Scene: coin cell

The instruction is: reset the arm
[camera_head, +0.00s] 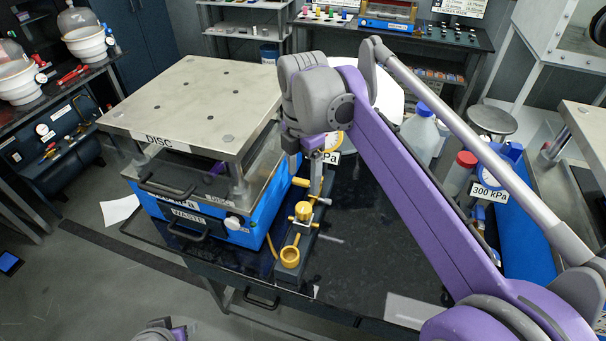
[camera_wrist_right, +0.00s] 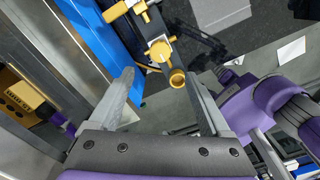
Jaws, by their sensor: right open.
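My right arm reaches in from the right in the head view. Its gripper (camera_head: 307,178) hangs pointing down beside the DISC press, above and behind the brass fixture (camera_head: 303,212). In the right wrist view the two fingers of the right gripper (camera_wrist_right: 160,73) are spread wide, with nothing held between them. Past the fingertips lie the brass fixture (camera_wrist_right: 160,50) and its round brass cup (camera_wrist_right: 177,77), apart from the fingers. The cup also shows in the head view (camera_head: 290,254). A grey and purple part of mine shows at the bottom edge of the head view; no left fingers can be made out.
The DISC press, with a metal top plate (camera_head: 190,100) and blue base (camera_head: 262,205), stands left of my right gripper. A gauge marked 300 kPa (camera_head: 489,194) and bottles (camera_head: 420,133) stand to the right.

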